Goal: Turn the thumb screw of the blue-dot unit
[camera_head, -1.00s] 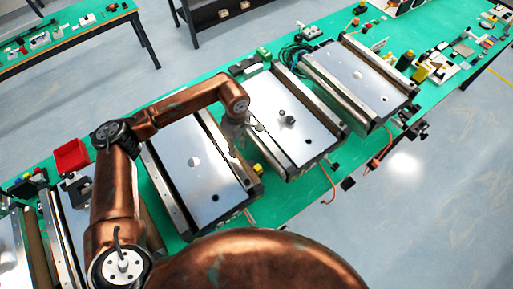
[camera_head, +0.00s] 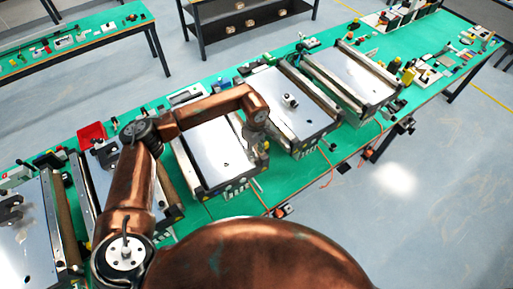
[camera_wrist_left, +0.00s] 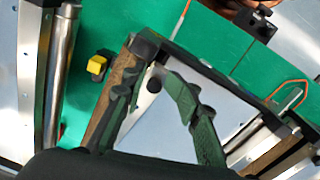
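My left gripper (camera_head: 257,133) hangs over the gap between two conveyor units in the head view. In the left wrist view its dark green fingers (camera_wrist_left: 160,78) are apart with nothing between them. I cannot tell which unit bears a blue dot. No thumb screw can be made out. My right gripper is out of view.
A yellow block (camera_wrist_left: 97,65) lies on the green bench in the wrist view. Another unit (camera_head: 355,72) stands farther right, and more stand at left near a red bin (camera_head: 91,133). Loose parts crowd the far right bench. The floor in front is clear.

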